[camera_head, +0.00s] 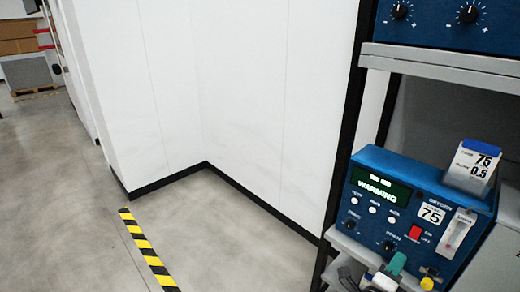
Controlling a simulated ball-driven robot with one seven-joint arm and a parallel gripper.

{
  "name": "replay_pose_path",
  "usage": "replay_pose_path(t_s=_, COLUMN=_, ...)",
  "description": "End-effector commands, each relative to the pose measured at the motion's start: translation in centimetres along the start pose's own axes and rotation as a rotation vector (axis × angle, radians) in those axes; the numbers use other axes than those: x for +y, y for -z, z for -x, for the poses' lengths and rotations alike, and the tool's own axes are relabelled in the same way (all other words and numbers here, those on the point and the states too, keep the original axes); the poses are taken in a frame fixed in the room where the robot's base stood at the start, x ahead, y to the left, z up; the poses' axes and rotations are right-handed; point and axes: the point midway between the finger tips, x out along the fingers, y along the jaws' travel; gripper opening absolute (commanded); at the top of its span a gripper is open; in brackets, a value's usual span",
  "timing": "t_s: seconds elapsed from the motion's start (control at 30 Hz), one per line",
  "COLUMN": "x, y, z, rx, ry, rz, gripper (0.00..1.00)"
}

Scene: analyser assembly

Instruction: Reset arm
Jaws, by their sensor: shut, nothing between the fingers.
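My gripper does not clearly show in this view. A blue analyser (378,205) stands on a rack shelf at the lower right. Its green display (378,186) reads "WARMING". A white label with "75" (431,213) and a red switch (415,232) are on its front. A blue-topped card marked "75" and "0.5" (472,168) stands on its top. A teal part (397,264) and a yellow part (428,283) sit below its front at the bottom edge, partly cut off.
A dark rack post (346,130) stands left of the analyser. Another blue unit with knobs (430,22) sits on the upper shelf. White walls (270,100) fill the middle. Grey floor with a yellow-black stripe (148,250) is open at left. Boxes (18,38) stand far left.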

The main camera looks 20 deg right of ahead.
Motion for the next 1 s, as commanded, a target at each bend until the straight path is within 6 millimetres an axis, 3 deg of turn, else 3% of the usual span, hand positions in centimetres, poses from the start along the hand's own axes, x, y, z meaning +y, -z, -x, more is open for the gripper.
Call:
replay_pose_path(t_s=0.17, x=-1.0, y=-1.1, z=0.3, rx=-0.067, ry=0.045, rz=0.02, gripper=0.0)
replay_pose_path(t_s=0.27, x=-2.8, y=-3.2, z=1.2, rx=-0.204, ry=0.132, rz=0.067, gripper=0.0)
replay_pose_path(t_s=0.4, x=-5.4, y=-7.6, z=4.4, rx=-0.485, ry=0.283, rz=0.183, gripper=0.0)
replay_pose_path(t_s=0.57, x=-6.0, y=-11.7, z=9.9, rx=-0.818, ry=0.409, rz=0.365, gripper=0.0)
replay_pose_path(t_s=0.77, x=-3.2, y=-13.6, z=17.3, rx=-1.218, ry=0.469, rz=0.65, gripper=0.0)
replay_pose_path(t_s=0.87, x=-0.7, y=-12.9, z=20.6, rx=-1.404, ry=0.454, rz=0.814, gripper=0.0)
replay_pose_path(t_s=1.0, x=3.3, y=-9.8, z=24.2, rx=-1.639, ry=0.372, rz=1.066, gripper=0.0)
